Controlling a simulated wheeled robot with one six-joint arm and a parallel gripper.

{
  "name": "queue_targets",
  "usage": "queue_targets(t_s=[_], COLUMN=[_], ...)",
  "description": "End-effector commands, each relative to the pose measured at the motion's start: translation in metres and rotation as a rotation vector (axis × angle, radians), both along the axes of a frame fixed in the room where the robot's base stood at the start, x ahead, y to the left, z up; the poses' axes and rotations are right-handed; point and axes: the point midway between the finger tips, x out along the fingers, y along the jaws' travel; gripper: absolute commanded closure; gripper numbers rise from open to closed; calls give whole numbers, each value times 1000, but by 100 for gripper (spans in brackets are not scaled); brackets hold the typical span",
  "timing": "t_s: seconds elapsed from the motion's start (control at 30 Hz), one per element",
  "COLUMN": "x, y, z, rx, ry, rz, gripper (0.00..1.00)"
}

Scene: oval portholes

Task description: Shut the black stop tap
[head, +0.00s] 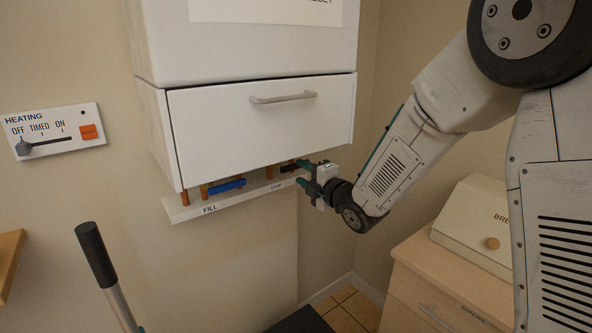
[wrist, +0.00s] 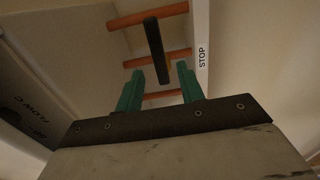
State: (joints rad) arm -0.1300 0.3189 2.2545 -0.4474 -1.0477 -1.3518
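The black stop tap (head: 287,168) is a dark lever under the white cabinet, above the STOP label (head: 276,187). In the wrist view the black lever (wrist: 153,42) crosses in front of orange-brown pipes, beside the STOP label (wrist: 202,57). My gripper (head: 302,173) is just right of the lever in the head view, its green fingers pointing left towards it. In the wrist view my gripper (wrist: 159,70) is open, with the near end of the lever between the fingertips and a visible gap on each side. The far end of the tap is small and dim in the head view.
A blue lever (head: 227,186) sits left of the black one, above the FILL label (head: 210,209). Copper pipes (head: 269,172) rise behind the white label rail (head: 190,213). The cabinet front (head: 250,125) hangs close above. A bread bin (head: 480,225) stands lower right.

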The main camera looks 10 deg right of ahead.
Motion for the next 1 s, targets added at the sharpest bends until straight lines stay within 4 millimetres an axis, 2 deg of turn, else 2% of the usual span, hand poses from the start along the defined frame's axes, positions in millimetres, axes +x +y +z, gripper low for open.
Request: queue_targets(t_s=[0.47, 0.57, 0.67, 0.7, 0.8, 0.87, 1.0], x=[-5, -3, -11, -18, -44, -64, -125], y=[-3, -10, -27, -36, -62, -78, -112], z=[-2, -25, -67, -79, -97, -101, -97], rx=[22, 59, 107, 132, 208, 260, 394], ry=[26, 167, 407, 506, 735, 855, 1098], rz=[-3, -44, -147, -204, -373, -483, -761], gripper=[62, 62, 62, 62, 62, 62, 62])
